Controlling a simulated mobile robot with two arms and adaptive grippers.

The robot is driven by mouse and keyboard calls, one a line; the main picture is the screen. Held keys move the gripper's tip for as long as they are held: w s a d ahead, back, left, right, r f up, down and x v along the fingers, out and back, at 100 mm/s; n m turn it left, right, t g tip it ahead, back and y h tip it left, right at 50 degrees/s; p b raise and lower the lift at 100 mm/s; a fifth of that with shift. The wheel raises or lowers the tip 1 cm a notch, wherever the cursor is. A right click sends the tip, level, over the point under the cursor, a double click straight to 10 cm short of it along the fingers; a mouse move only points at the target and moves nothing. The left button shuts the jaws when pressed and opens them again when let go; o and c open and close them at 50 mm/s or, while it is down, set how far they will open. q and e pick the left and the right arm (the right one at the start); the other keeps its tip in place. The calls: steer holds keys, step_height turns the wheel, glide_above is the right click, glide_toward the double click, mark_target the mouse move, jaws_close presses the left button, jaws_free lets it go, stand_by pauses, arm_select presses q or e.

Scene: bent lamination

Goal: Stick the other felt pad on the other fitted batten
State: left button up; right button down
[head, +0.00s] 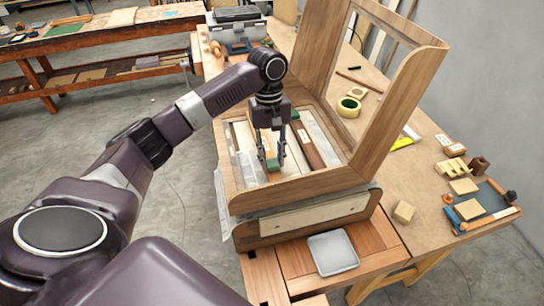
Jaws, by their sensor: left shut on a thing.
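My left gripper (274,162) points down into the open wooden press frame (300,185). It is shut on a small green piece, which looks like the felt pad (272,163); the fingers partly hide it. The pad is low over the pale bed inside the frame, and I cannot tell whether it touches a batten. A dark brown batten (306,146) lies inside the frame just right of the gripper. The other batten is not clear behind the gripper and arm. My right gripper is not in view.
The frame's hinged lid (398,85) stands raised on the right. A grey tray (333,252) lies at the bench's front. A clamp-like grey machine (238,30) stands behind.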

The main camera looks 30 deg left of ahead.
arm_select(q)
steer(key=shift+f, duration=0.2)
steer(key=o, duration=0.9)
steer(key=shift+o, duration=0.2)
steer(key=shift+r, duration=3.5)
